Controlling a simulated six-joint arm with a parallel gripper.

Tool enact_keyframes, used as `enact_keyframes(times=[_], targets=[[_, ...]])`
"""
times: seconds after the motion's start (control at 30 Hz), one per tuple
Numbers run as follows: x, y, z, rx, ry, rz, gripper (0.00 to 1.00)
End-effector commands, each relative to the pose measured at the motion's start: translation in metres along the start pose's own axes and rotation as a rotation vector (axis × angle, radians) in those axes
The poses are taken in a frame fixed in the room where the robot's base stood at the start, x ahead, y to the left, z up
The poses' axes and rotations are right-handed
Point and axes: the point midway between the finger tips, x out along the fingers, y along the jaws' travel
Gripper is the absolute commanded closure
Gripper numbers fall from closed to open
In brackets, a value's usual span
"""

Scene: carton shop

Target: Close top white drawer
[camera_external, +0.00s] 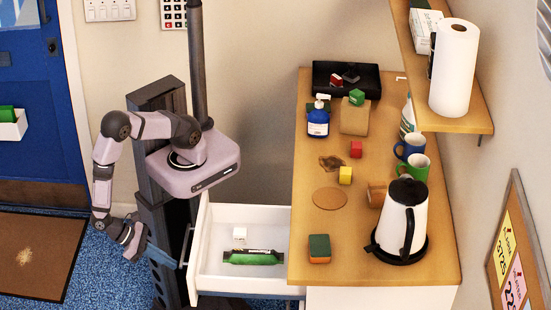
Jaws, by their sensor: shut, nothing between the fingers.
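The top white drawer (250,216) is pulled out to the left from the wooden-topped counter. Its front panel faces left, with a dark handle (186,246) on it. A small white box (239,235) and a green packet (252,258) lie inside. My gripper (168,262) is shut and empty, low at the left of the drawer front. Its fingers point right toward the front panel and handle. I cannot tell from this view whether they touch it.
The counter top (325,258) holds a kettle (397,222), blue and green mugs (411,165), a blue bottle (318,118), several coloured blocks and a black tray (346,77). A shelf with a paper roll (454,70) overhangs the right. A doormat (38,253) lies at the left.

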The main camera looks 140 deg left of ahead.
Motion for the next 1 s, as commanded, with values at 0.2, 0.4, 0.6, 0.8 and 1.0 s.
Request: enact_keyframes(times=[0.2, 0.4, 0.6, 0.8, 1.0], targets=[[0.003, 0.0, 0.003, -0.001, 0.0, 0.001, 1.0], [0.02, 0.001, 0.017, -0.002, -0.001, 0.005, 1.0], [0.054, 0.002, 0.044, -0.003, -0.002, 0.008, 1.0], [0.097, 0.002, 0.077, -0.006, 0.0, 0.009, 1.0], [0.142, 0.003, 0.112, -0.007, 0.001, 0.009, 1.0]])
